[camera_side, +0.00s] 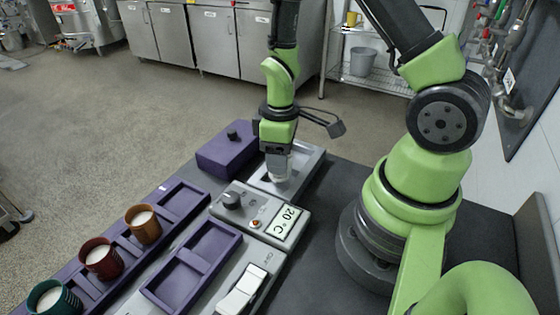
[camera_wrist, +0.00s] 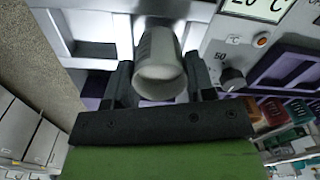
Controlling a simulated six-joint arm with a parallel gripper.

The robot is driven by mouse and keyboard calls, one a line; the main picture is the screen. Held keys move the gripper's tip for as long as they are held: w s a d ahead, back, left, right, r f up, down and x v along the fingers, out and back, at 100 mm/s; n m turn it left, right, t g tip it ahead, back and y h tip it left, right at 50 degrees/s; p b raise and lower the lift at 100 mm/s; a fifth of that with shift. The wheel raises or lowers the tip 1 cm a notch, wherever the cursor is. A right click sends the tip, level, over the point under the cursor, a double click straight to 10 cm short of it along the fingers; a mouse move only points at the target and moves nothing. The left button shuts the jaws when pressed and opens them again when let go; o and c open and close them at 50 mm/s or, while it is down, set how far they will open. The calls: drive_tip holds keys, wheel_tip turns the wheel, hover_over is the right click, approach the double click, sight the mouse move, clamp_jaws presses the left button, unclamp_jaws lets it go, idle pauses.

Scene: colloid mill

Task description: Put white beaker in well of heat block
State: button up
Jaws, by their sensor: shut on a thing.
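My gripper (camera_side: 278,168) is shut on the white beaker (camera_wrist: 160,62). In the wrist view the beaker sits between the two dark fingers, its open mouth toward the camera. In the side view the beaker is mostly hidden by the gripper, which points down over the wells of the grey heat block (camera_side: 314,162). The beaker's lower end shows low over or inside a well; I cannot tell whether it touches the bottom. The block's front panel has a knob and a display (camera_side: 289,222) reading 20 °C.
A purple rack (camera_side: 178,200) at left holds a brown cup (camera_side: 143,225), a dark red cup (camera_side: 101,258) and a green cup (camera_side: 54,298). An empty purple tray (camera_side: 192,265) and a purple box (camera_side: 228,152) stand close by. The dark bench top is clear right of the block.

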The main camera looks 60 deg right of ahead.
drive_tip(key=shift+f, duration=1)
drive_tip(key=shift+f, duration=0.1)
drive_tip(key=o, duration=0.9)
wheel_tip(320, 180, up, 12)
drive_tip(key=s+a+r+m+t, duration=0.2)
drive_tip(key=s+r, duration=0.1)
drive_tip(key=r, duration=0.2)
drive_tip(key=s+a+r+m+t+y, duration=0.1)
drive_tip(key=s+a+r+m+t, duration=0.1)
drive_tip(key=r, duration=0.3)
drive_tip(key=s+a+r+m+t, duration=0.2)
drive_tip(key=s+r+m+t, duration=0.1)
drive_tip(key=s+r, duration=0.1)
drive_tip(key=shift+s+a+r+m+y, duration=0.1)
drive_tip(key=shift+a+r+m+y, duration=0.2)
drive_tip(key=shift+a+r+y, duration=0.15)
drive_tip(key=shift+d, duration=0.1)
